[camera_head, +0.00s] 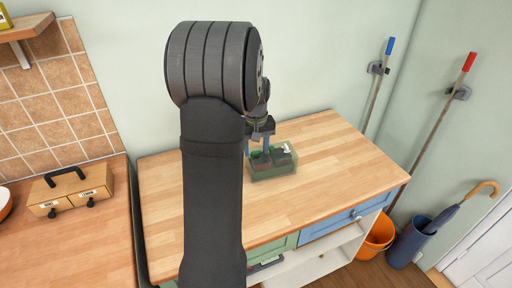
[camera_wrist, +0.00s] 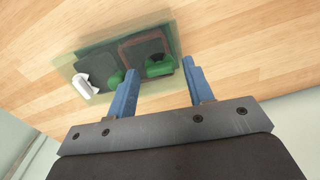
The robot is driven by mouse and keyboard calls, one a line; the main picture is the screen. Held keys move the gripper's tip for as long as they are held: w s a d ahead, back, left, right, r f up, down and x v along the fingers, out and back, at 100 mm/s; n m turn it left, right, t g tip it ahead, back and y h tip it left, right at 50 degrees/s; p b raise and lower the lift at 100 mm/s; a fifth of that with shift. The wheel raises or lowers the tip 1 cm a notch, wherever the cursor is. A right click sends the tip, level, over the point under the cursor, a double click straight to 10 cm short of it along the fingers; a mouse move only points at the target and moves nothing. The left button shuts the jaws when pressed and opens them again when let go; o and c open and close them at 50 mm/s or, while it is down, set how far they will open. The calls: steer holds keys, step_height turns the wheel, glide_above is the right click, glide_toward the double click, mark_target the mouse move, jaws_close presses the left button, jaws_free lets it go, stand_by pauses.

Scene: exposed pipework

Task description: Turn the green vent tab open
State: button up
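A translucent green tray-like unit (camera_head: 273,176) with dark blocks in it sits on the wooden counter; it also shows in the wrist view (camera_wrist: 66,72). In the wrist view, one green tab (camera_wrist: 160,67) lies on the right block, in the gap between my fingers as seen. A second green tab (camera_wrist: 116,80) is beside my left finger, on the neighbouring block. A white tab (camera_wrist: 84,84) stands at the unit's left end. My gripper (camera_wrist: 159,70) is open, over the unit. I cannot tell whether a finger touches anything. My arm hides part of the counter in the head view.
The wooden counter (camera_head: 325,160) is clear around the unit. A wooden drawer box (camera_head: 70,190) stands on the left counter. Poles with blue (camera_head: 389,46) and red (camera_head: 469,62) ends lean at the right wall. An orange bucket (camera_head: 376,238) is on the floor.

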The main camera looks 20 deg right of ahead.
step_height(320, 180, up, 17)
steer(key=shift+r, duration=0.2)
stand_by(0.6)
stand_by(0.3)
step_height(320, 180, down, 17)
steer(key=shift+f, duration=0.2)
stand_by(0.4)
